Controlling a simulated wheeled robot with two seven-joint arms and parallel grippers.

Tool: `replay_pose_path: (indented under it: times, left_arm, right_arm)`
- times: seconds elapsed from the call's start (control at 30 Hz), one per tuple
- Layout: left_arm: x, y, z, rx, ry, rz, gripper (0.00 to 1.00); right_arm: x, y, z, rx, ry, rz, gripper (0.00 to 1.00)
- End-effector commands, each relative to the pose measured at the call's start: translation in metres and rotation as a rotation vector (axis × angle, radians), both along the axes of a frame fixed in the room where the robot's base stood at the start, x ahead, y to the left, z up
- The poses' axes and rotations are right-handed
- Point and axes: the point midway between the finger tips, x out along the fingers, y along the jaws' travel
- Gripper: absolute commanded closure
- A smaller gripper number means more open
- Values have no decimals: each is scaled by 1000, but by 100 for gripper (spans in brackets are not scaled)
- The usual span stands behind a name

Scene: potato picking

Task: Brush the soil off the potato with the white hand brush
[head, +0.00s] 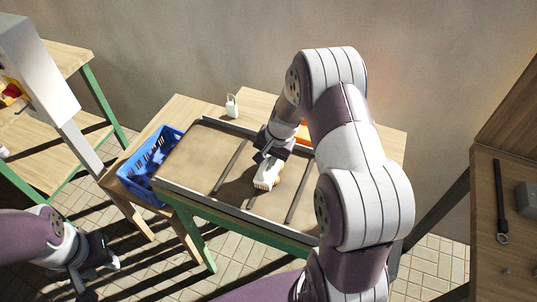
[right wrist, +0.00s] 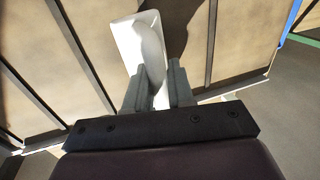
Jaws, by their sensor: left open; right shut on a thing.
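My right gripper (head: 267,157) is shut on the handle of the white hand brush (head: 267,178) over the brown tray table (head: 208,150). The brush's pale bristles face down toward the tray surface; I cannot tell whether they touch it. In the right wrist view, the white brush (right wrist: 151,50) sits between the two grey fingers (right wrist: 157,90), with a dark shadow beside it. No potato can be made out in either view; the brush or my right arm may hide it. My left gripper (head: 96,277) is open and empty at the lower left, over the floor, away from the table.
A blue crate (head: 139,178) stands at the tray's left end. A small white object (head: 231,106) stands behind the tray. Something orange (head: 303,133) is partly hidden behind my right arm. Dark strips cross the rimmed tray. A wooden bench (head: 492,256) with tools is at right.

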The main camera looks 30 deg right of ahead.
Motion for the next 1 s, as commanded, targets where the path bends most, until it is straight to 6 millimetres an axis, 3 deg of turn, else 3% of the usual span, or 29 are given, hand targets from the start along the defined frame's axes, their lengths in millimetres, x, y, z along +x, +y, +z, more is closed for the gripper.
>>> replay_pose_path:
  times: [0.27,1.0]
  left_arm:
    - [0,0,-3,0,0,0,60]
    - [0,0,-2,0,0,0,60]
  right_arm:
    - [-11,13,-1,0,-2,1,100]
    - [16,-17,-3,0,-1,0,100]
